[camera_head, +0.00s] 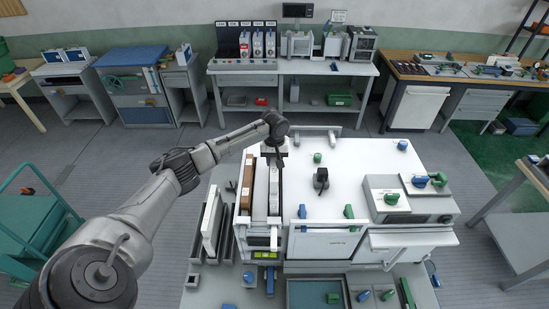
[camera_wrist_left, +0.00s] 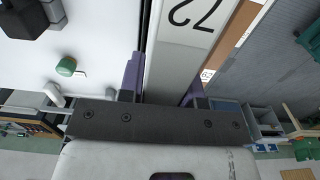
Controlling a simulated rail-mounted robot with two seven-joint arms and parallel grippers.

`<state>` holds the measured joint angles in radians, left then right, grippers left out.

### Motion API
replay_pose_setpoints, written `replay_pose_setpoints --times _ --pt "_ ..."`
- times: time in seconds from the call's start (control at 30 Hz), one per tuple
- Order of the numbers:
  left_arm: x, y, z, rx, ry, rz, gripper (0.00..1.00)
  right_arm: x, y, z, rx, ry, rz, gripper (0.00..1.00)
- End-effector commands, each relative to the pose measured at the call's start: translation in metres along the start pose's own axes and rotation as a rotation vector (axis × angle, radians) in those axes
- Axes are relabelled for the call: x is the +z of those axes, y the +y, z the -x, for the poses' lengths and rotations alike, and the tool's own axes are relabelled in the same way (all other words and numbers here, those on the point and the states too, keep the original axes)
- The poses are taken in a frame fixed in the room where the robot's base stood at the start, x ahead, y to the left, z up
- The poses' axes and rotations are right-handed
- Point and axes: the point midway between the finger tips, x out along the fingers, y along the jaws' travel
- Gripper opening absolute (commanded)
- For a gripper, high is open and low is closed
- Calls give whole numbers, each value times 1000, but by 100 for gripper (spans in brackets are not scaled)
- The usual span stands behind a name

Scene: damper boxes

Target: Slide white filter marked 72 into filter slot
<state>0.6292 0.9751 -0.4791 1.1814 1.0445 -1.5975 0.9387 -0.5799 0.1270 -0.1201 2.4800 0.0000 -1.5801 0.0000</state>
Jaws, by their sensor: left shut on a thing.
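The white filter marked 72 (camera_wrist_left: 180,60) fills the middle of the left wrist view, its black number upside down there. In the head view, the white filter (camera_head: 274,190) stands on edge, long and narrow, at the left side of the white box unit (camera_head: 345,165). My left gripper (camera_head: 276,158) is shut on its far end, and the purple fingers (camera_wrist_left: 165,88) sit on both sides of it in the wrist view. A brown-edged filter (camera_head: 247,180) stands just left of it. The filter slot is largely hidden by the filters; I cannot tell how deep the filter sits. My right gripper is not in view.
Another white panel (camera_head: 210,214) stands in a dark rack at the left. A black knob (camera_head: 321,179) and green and blue handles (camera_head: 348,211) stick up on the unit to the right. A control box (camera_head: 411,198) stands farther right. Grey floor lies left of the bench.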

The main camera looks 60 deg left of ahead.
Motion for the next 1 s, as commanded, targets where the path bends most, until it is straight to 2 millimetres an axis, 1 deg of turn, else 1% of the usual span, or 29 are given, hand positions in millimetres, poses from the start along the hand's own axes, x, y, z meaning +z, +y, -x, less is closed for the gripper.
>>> replay_pose_setpoints --times 0.1,0.6,0.8,1.0 --pt "0 0 -11 1 -1 1 0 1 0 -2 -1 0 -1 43" --pt "0 1 -49 1 -1 0 0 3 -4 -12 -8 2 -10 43" --pt "0 0 -59 2 0 1 0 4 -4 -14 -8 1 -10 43" --pt "0 0 -61 1 0 1 0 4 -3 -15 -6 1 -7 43"
